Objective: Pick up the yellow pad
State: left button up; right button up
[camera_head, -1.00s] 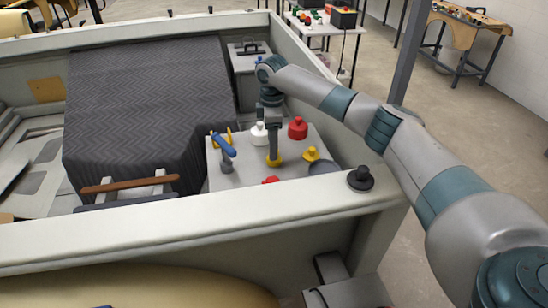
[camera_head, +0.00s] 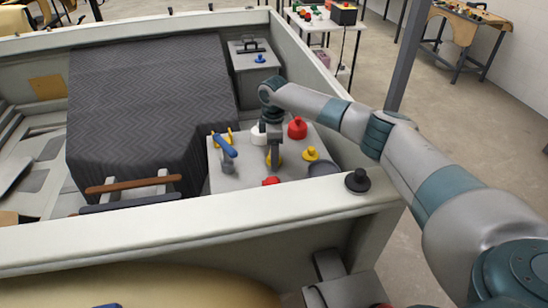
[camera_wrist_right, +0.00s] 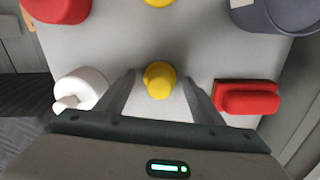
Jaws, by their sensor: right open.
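A round yellow pad (camera_wrist_right: 159,80) with a raised top stands on the light grey panel (camera_wrist_right: 195,45) in the right wrist view. My right gripper (camera_wrist_right: 158,97) is open above it, one finger on each side, with visible gaps to the pad. In the head view the right gripper (camera_head: 274,160) points down and hides much of this yellow pad. A second yellow piece with a knob (camera_head: 311,154) stands to its right; it shows at the top edge of the wrist view (camera_wrist_right: 158,2). My left gripper is out of view.
Close by are a white knobbed piece (camera_wrist_right: 80,90), a red block (camera_wrist_right: 247,97), a red knobbed piece (camera_head: 297,128) and a dark round dish (camera_head: 323,169). A blue-handled lever (camera_head: 224,145) stands left of the gripper. The pale hull wall (camera_head: 200,222) runs along the front.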

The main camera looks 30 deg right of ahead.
jog(key=c, duration=1.1)
jog(key=shift+r, duration=0.1)
jog(key=shift+r+b, duration=0.5)
jog(key=shift+r, duration=0.05)
jog(key=r, duration=0.1)
jog(key=r+b, duration=0.1)
jog(key=r, duration=0.1)
jog(key=shift+s+d+b, duration=0.25)
jog(key=shift+s+b, duration=0.05)
jog(key=shift+s, duration=0.05)
jog(key=s+d+r+b, duration=0.1)
jog(key=s+r, duration=0.1)
jog(key=s, duration=0.1)
jog(key=s+d+r+b, duration=0.1)
jog(key=s+d+r, duration=0.1)
jog(key=s, duration=0.1)
jog(key=s+d+r+b, duration=0.1)
jog(key=s+d+r, duration=0.1)
jog(key=s, duration=0.1)
jog(key=shift+s+d+r+b, duration=0.1)
jog(key=shift+s+r+b, duration=0.2)
jog(key=shift+r, duration=0.1)
jog(key=shift+w, duration=0.1)
